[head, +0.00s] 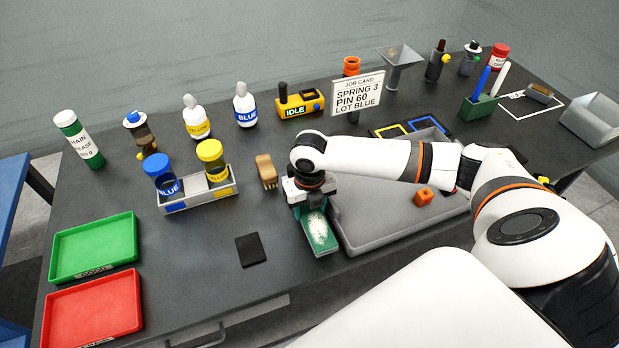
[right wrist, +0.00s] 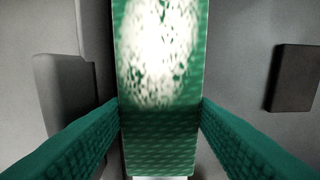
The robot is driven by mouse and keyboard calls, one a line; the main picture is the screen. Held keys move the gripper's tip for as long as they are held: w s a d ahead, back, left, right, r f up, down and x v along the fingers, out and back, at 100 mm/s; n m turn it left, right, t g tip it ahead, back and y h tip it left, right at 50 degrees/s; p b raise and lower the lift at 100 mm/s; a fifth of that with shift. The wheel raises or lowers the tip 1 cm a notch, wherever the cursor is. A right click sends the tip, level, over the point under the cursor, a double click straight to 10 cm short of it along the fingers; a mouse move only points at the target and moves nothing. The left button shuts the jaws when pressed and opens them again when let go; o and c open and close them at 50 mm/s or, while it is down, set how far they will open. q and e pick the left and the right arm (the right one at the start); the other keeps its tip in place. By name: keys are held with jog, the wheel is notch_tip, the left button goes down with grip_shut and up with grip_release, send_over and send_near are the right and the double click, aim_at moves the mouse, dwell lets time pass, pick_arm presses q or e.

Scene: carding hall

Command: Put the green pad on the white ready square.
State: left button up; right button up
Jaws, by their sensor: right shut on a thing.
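The green pad (head: 305,234) has a white, powdery patch on its face. My right gripper (head: 310,205) is shut on it; in the right wrist view the pad (right wrist: 160,140) sits between the two green textured fingers. The pad is at the front-left edge of the grey tray; I cannot tell whether it touches anything below. The white ready square (head: 515,97) is a white outline on the bench at the back right, far from the gripper. A small wood-topped grey item lies at its right side (head: 540,91). My left gripper is not in view.
My right arm crosses over the grey tray (head: 352,241), which holds an orange block (head: 423,196). A green holder with pens (head: 478,107) and a grey metal bin (head: 592,119) flank the white square. A black pad (head: 250,250) and wooden brush (head: 266,170) lie left of the gripper.

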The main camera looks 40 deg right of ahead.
aim_at(306, 216)
notch_tip(306, 216, up, 7)
jog(key=shift+f+b, duration=0.15)
jog(key=shift+b, duration=0.25)
jog(key=m, duration=0.1)
jog(key=a+m, duration=0.1)
jog(key=m, duration=0.2)
jog(key=shift+s+a+r, duration=0.3)
jog(key=shift+s, duration=0.05)
jog(key=m, duration=0.1)
jog(key=a+m, duration=0.1)
jog(key=m, duration=0.2)
jog(key=shift+s+a+r, duration=0.25)
jog(key=shift+s+r, duration=0.1)
jog(key=s+a+r+m+b, duration=0.1)
jog(key=s+a+r+m, duration=0.1)
jog(key=m, duration=1)
jog(key=s+a+r+m, duration=0.2)
jog(key=s+a+m, duration=0.1)
jog(key=m, duration=1)
jog(key=shift+s+a+b, duration=0.2)
jog(key=shift+a+b, duration=0.15)
jog(key=shift+a, duration=0.1)
jog(key=shift+s+f, duration=0.1)
